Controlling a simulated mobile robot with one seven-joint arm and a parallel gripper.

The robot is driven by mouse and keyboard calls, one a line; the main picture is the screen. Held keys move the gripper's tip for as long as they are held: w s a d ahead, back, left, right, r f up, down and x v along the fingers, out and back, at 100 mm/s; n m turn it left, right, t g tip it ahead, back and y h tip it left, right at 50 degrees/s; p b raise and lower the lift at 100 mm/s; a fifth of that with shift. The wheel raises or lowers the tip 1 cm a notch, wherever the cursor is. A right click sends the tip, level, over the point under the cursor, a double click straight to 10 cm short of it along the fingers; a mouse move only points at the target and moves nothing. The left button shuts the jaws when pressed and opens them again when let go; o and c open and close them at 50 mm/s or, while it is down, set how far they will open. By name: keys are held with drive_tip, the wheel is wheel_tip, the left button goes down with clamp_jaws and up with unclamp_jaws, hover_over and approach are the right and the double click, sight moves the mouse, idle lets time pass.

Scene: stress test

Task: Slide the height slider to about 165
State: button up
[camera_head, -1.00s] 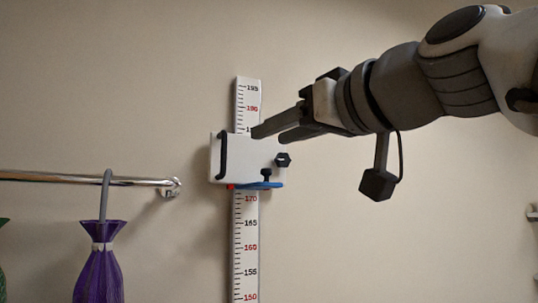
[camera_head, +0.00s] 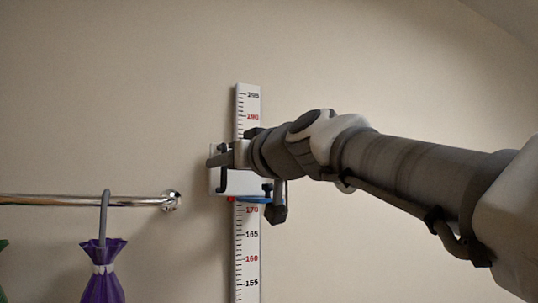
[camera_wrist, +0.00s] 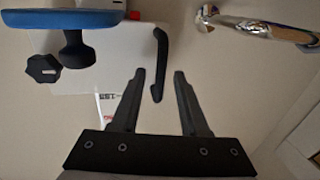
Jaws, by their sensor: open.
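The height slider (camera_head: 216,184) is a white block on a vertical scale (camera_head: 246,245). Its red pointer (camera_head: 231,199) sits a little above the 170 mark. A black bar handle (camera_wrist: 161,50) runs along one side of the slider, and a blue plate (camera_head: 253,200) sticks out at its bottom. A black knob (camera_wrist: 43,68) sits at the other side. My gripper (camera_head: 214,154) is in front of the slider and hides its upper part in the head view. In the wrist view my gripper (camera_wrist: 160,74) is open, with the handle showing between its fingers; contact cannot be told.
A chrome rail (camera_head: 90,200) on the wall ends left of the slider; it also shows in the wrist view (camera_wrist: 265,27). A purple closed umbrella (camera_head: 102,270) hangs from it, with something green at the left edge. The wall right of the scale is bare.

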drive_tip(key=shift+x, duration=0.75)
clamp_jaws()
idle(0.9)
